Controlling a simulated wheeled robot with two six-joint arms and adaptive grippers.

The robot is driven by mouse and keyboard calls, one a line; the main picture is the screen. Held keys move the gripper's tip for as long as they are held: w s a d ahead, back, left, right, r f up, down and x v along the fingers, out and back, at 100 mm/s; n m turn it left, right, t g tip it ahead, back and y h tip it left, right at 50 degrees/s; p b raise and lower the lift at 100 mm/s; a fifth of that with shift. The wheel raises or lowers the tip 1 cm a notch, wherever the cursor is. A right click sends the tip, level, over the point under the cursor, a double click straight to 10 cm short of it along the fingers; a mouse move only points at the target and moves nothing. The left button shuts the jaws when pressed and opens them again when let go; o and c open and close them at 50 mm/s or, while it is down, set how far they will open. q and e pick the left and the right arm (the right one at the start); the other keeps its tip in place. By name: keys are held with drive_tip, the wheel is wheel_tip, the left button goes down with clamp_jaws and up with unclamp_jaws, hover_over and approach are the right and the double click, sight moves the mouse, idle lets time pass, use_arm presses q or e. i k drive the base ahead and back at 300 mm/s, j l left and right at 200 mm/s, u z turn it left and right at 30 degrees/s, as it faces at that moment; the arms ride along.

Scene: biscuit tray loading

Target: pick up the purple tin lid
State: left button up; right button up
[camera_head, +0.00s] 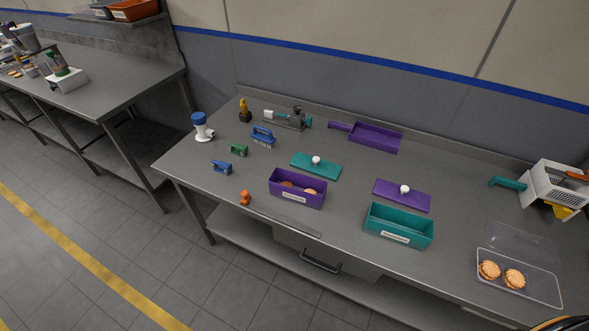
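The purple tin lid (420,201) is a flat rectangular plate with a white knob (404,189). It lies on the steel table (345,222), right of the middle, just behind the teal tin (398,230). The open purple tin (297,197) stands to its left with biscuits inside and a label on its front. The teal lid (325,170), also with a white knob, lies behind the purple tin. Neither of my grippers shows in the view.
A clear tray (540,287) with two biscuits is at the front right, near a white basket (557,183). Brushes, clips and small items stand on the left. A dark curved part cuts the bottom right corner.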

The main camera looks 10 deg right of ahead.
sight(404, 196)
drive_tip(key=z, duration=1.25)
